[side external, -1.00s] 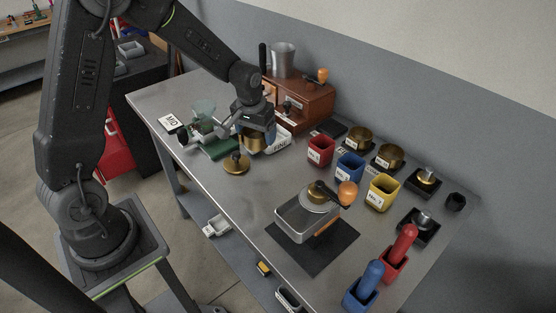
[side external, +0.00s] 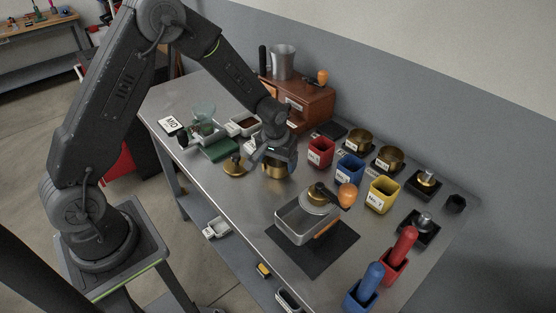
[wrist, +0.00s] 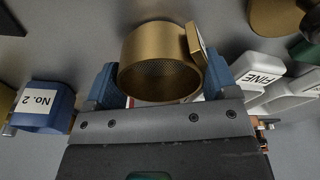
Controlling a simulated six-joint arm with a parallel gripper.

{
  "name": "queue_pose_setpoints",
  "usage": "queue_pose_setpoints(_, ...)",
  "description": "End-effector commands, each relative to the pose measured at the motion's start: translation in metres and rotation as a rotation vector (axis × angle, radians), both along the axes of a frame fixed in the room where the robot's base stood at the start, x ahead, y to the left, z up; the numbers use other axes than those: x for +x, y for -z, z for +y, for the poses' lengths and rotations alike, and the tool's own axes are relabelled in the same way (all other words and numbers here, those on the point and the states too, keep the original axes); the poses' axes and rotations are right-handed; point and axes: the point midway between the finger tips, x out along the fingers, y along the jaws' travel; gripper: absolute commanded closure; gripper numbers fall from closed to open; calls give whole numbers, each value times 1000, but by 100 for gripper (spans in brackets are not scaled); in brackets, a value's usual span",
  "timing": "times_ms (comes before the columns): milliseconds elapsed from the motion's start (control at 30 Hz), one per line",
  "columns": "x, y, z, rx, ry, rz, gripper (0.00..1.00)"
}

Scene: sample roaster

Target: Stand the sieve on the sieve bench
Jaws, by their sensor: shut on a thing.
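The sieve is a brass ring with mesh inside and a small tab on its rim; it shows in the side view (side external: 275,170) and the wrist view (wrist: 150,62). My gripper (side external: 277,158) is shut on it, with a blue-grey finger on each side in the wrist view (wrist: 160,80). The side view does not show clearly whether the sieve is clear of the table. A white piece labelled FINE (wrist: 265,82) lies to its right in the wrist view. I cannot tell for sure which thing is the sieve bench.
A brass knobbed disc (side external: 234,166) is left of the sieve. Red (side external: 320,151), blue (side external: 350,167) and yellow (side external: 383,194) cups stand to the right. A metal box with a crank (side external: 305,219) is in front. A green plate (side external: 219,149) and glass funnel (side external: 203,113) stand left.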

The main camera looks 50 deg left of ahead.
Motion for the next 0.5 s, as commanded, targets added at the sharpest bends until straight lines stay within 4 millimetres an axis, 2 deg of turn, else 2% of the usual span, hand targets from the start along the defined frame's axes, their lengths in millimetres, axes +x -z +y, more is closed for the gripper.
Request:
queue_pose_setpoints(133,0,3,0,0,0,1,50)
queue_pose_setpoints(167,0,3,0,0,0,1,19)
queue_pose_setpoints(200,0,3,0,0,0,1,15)
queue_pose_setpoints(367,0,3,0,0,0,1,0)
queue_pose_setpoints(500,0,3,0,0,0,1,0)
